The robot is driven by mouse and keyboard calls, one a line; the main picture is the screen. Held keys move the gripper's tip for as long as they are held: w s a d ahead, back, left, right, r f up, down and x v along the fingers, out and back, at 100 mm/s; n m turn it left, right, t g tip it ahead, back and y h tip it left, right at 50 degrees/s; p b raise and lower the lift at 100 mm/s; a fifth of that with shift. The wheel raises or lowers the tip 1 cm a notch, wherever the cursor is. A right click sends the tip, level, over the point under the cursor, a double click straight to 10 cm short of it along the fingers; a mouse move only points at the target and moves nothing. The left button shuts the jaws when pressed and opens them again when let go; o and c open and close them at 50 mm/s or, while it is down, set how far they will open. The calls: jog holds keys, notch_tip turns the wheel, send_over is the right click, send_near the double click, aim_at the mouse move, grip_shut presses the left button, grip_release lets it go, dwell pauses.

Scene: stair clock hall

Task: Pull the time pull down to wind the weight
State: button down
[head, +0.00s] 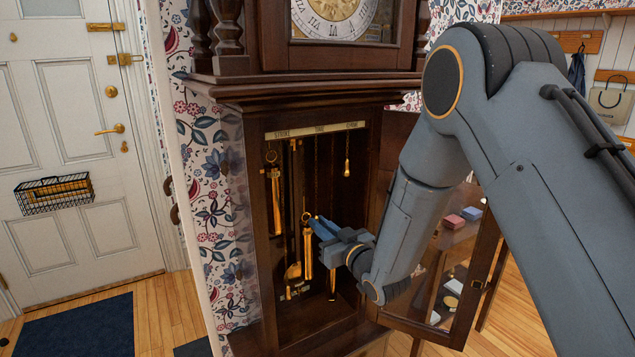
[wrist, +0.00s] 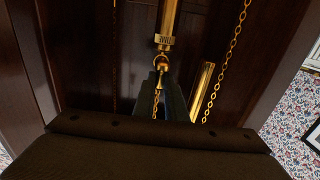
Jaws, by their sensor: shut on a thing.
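The tall clock's dark wooden case (head: 318,105) stands open in the head view. A brass weight (head: 307,250) hangs in its middle, with a ring at its top. In the wrist view a brass weight (wrist: 169,22) with a small letter band ends in a hook and ring (wrist: 160,60). Beside the ring, the small brass time pull (wrist: 157,84) and its chain (wrist: 155,106) show at my fingers. My gripper (head: 314,224) reaches into the case and is shut on the time pull, close by the middle weight. The fingers partly hide the pull.
Another brass weight (head: 276,187) hangs at the left. A small brass pull (head: 347,168) hangs at the right under the label strip (head: 315,130). A pendulum bob (head: 293,271) is behind. The open glazed door (head: 470,290) stands close beside my arm.

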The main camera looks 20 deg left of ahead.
notch_tip(320, 180, down, 10)
jog(key=b, duration=0.6)
jog(key=shift+f, duration=0.2)
dwell(0.5)
jog(key=shift+d+f, duration=0.1)
notch_tip(320, 180, down, 10)
jog(key=b, duration=0.6)
jog(key=shift+b, duration=0.35)
jog(key=c, duration=1.7)
grip_release()
jog(key=shift+r+p+v, duration=0.2)
jog(key=shift+p+v, duration=1.5)
jog(key=shift+v, duration=4.25)
